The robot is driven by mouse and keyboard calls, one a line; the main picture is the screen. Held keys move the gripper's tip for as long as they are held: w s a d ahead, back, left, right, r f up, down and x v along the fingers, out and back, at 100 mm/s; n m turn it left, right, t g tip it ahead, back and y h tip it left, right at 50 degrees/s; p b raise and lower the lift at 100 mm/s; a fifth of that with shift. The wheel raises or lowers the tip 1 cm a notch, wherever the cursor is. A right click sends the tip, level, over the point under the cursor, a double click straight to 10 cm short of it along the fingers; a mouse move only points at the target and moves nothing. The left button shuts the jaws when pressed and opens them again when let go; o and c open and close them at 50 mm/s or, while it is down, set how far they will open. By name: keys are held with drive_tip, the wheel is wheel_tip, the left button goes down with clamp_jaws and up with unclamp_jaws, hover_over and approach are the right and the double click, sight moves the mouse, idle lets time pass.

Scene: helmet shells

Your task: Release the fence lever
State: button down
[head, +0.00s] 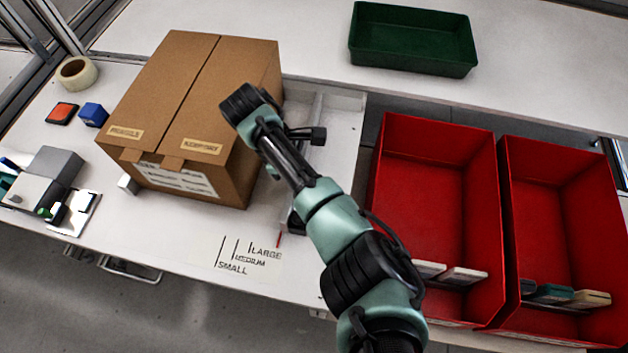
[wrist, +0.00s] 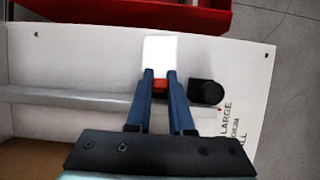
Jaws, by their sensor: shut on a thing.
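The fence (wrist: 70,95) is a grey bar across the white table in the wrist view. It also shows beside the carton in the head view (head: 317,106). A small orange-red lever (wrist: 160,84) sits near its end, with a bright white block beyond and a round black knob (wrist: 206,92) to the right. My gripper (wrist: 160,74) is shut on the lever, its blue fingers on either side. In the head view my arm hides the lever and most of the gripper. A size scale (head: 248,257) reads SMALL, MEDIUM, LARGE, with a red pointer beside it.
A closed cardboard carton (head: 190,115) stands left of my arm. Two red bins (head: 440,135) (head: 565,175) with several flat items stand to the right. A green tray (head: 412,40) is at the back. Tape and small blocks lie at left.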

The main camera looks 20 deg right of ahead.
drive_tip(key=shift+a, duration=0.15)
drive_tip(key=c, duration=0.8)
unclamp_jaws()
drive_tip(key=shift+w, duration=0.1)
drive_tip(key=p+v, duration=0.5)
drive_tip(key=v, duration=0.8)
drive_tip(key=shift+w+a, duration=0.15)
drive_tip(key=shift+a, duration=0.1)
drive_tip(key=shift+f, duration=0.2)
